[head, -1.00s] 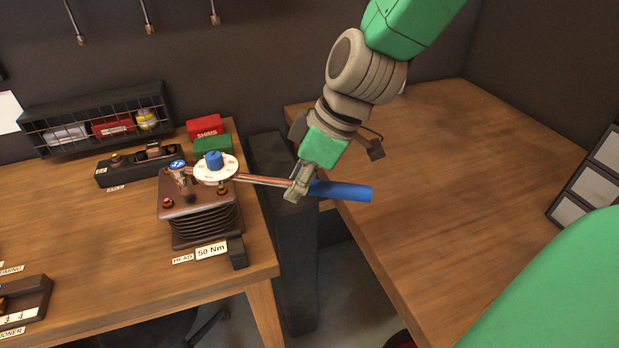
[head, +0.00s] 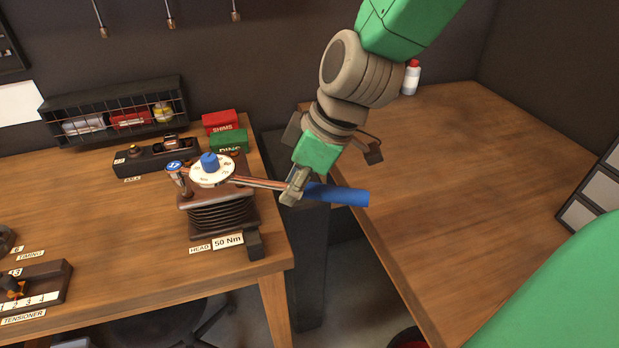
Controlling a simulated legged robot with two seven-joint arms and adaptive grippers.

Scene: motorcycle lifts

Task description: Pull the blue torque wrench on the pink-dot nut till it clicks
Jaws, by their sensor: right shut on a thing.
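The torque wrench has a blue handle (head: 338,194) and a copper-coloured shaft (head: 258,183). Its head end sits at a white dial disc with a blue knob (head: 210,162) on top of the finned cylinder head block (head: 218,212). My right gripper (head: 291,192) is shut on the wrench, where the shaft meets the blue handle, over the gap between the two benches. A blue-topped post (head: 175,170) stands at the block's left corner. The pink-dot nut cannot be made out; the dial and wrench cover part of the block's top. My left gripper is not in view.
A red SHIMS box (head: 220,122) and a green box (head: 229,141) stand behind the block. A wire-fronted rack (head: 115,110) is at the back left. The right bench (head: 450,190) is mostly clear, with a white bottle (head: 411,78) at its back.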

